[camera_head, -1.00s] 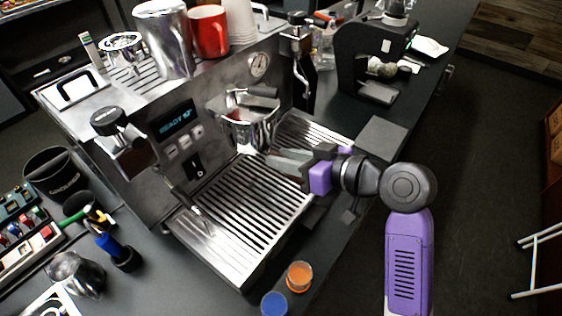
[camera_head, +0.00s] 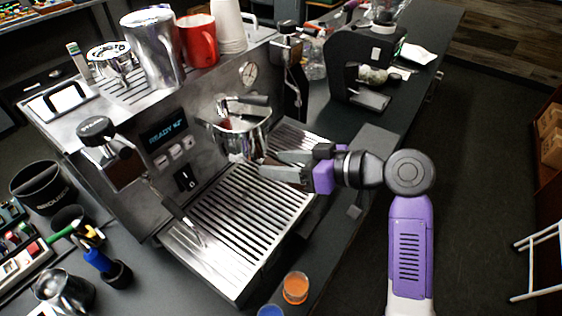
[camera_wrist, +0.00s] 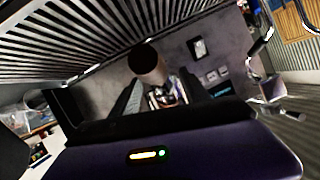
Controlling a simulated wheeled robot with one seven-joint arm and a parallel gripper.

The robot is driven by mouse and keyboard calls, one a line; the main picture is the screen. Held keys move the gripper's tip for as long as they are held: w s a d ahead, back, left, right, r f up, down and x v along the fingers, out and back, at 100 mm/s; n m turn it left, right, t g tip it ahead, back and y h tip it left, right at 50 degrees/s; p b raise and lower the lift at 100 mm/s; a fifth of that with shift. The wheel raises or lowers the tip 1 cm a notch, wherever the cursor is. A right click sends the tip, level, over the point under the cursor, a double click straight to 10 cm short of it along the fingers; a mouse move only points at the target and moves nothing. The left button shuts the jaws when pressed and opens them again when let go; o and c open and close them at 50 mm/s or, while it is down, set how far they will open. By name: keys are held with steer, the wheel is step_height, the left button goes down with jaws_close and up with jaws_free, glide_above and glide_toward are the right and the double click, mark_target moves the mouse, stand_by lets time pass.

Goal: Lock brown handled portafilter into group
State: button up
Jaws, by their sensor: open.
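The espresso machine's group (camera_head: 240,135) is a chrome, bowl-like part on the machine's front, below the gauge. In the wrist view a round brown handle end (camera_wrist: 147,62) faces the camera. It shows close to the gap between my fingers, with chrome parts behind it. I take it as the portafilter's handle; in the head view I cannot make it out. My gripper (camera_head: 272,167) is open just below and right of the group, above the drip tray, fingers pointing at the machine. Its fingers also show in the wrist view (camera_wrist: 160,95). Whether they touch the handle, I cannot tell.
The slatted drip tray (camera_head: 225,235) lies below. A steam lever (camera_head: 98,130) is at the left. A metal pitcher (camera_head: 152,50) and red mug (camera_head: 198,40) stand on top. A black grinder (camera_head: 362,60) stands behind right. Orange (camera_head: 295,287) and blue cups sit in front.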

steer(key=b+v, duration=0.1)
steer(key=v, duration=0.6)
steer(key=shift+s+d+r+b, duration=0.15)
steer(key=shift+d+r+b, duration=0.1)
steer(key=shift+b, duration=0.1)
steer(key=w+d+r+m+t+h, duration=0.3)
steer(key=w+d+m+t+h, duration=0.1)
steer(key=w+d+m+t, duration=0.25)
steer(key=s+d+f+m+t+h, duration=0.45)
steer(key=s+d+f+h, duration=0.2)
steer(key=s+f, duration=0.2)
steer(key=s+f+g, duration=0.1)
steer(key=s+f, duration=0.1)
steer(key=s, duration=0.9)
steer(key=s+a+f+n+g+h, duration=0.1)
steer(key=s+f, duration=0.2)
steer(key=s, duration=0.8)
steer(key=s+f+g+b, duration=0.1)
steer(key=s+f, duration=0.2)
steer(key=s, duration=0.9)
steer(key=shift+a+n, duration=0.4)
